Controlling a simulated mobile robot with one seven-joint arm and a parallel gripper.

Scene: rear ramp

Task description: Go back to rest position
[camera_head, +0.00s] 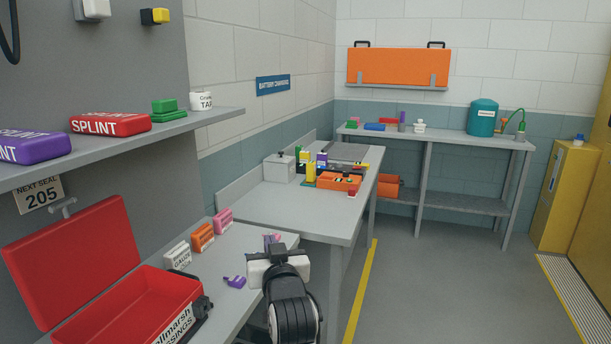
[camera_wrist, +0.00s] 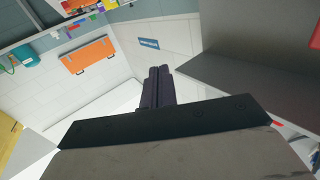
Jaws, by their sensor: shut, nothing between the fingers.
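My gripper (camera_wrist: 157,72) shows in the wrist view as two dark fingers pressed together with nothing between them. It points toward the wall corner and the blue sign, clear of any object. In the head view the end of my arm is low in the middle, in front of the bench's right edge, with the white wrist part (camera_head: 278,266) uppermost. The fingers are hard to make out there. A small pink and purple thing shows just behind the wrist part, partly hidden by it.
An open red case (camera_head: 130,308) stands on the near bench, with white, orange (camera_head: 202,237) and pink (camera_head: 223,220) boxes and a purple clip (camera_head: 235,282) nearby. A shelf (camera_head: 190,126) juts out at upper left. Floor at right (camera_head: 450,290) is clear.

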